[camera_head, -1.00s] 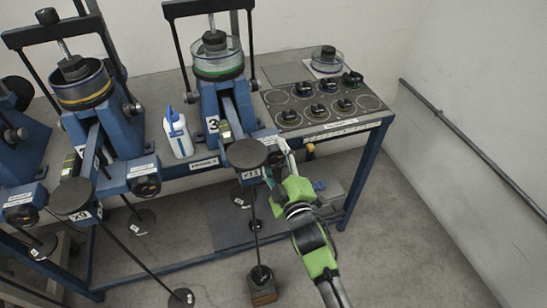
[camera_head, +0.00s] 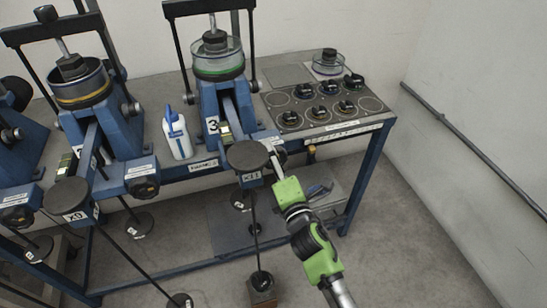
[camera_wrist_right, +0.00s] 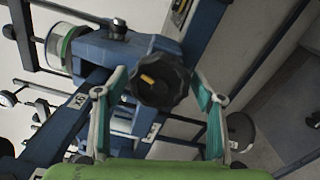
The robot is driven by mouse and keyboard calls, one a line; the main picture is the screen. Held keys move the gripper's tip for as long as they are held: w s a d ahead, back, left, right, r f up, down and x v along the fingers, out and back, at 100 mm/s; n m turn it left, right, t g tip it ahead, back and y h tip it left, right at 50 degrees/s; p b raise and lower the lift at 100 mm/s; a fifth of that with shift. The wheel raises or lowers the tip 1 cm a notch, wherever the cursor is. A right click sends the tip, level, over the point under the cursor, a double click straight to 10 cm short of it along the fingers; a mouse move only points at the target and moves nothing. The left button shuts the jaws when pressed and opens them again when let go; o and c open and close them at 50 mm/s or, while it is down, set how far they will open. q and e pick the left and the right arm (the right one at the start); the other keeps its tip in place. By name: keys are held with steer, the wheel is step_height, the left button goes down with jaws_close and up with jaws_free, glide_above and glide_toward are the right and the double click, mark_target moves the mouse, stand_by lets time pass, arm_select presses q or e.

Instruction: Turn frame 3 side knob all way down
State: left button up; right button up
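Frame 3 (camera_head: 208,108) is a blue lever frame with a "3" label, on the bench in the head view. A clear cylinder with a green ring (camera_head: 219,72) stands on it. Its side knob shows in the right wrist view as a black lobed knob (camera_wrist_right: 160,80) with a yellow mark at its upper left. In the head view the knob is hidden behind the round disc and my gripper. My right gripper (camera_head: 277,160) is at the frame's front end. In the wrist view its fingers (camera_wrist_right: 158,77) are open, one on each side of the knob; contact is unclear. My left gripper is not in view.
A dark round disc (camera_head: 248,155) on the lever end sits beside my right gripper. A white bottle (camera_head: 177,135) stands left of frame 3. A panel with several black weights (camera_head: 325,108) lies to the right. Another lever frame (camera_head: 110,125) stands to the left.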

steer(key=shift+d, duration=0.1)
steer(key=shift+s+d, duration=0.1)
steer(key=shift+s, duration=0.2)
steer(key=p+v, duration=0.1)
steer(key=v, duration=0.4)
steer(key=shift+s+d, duration=0.15)
steer(key=shift+s, duration=0.05)
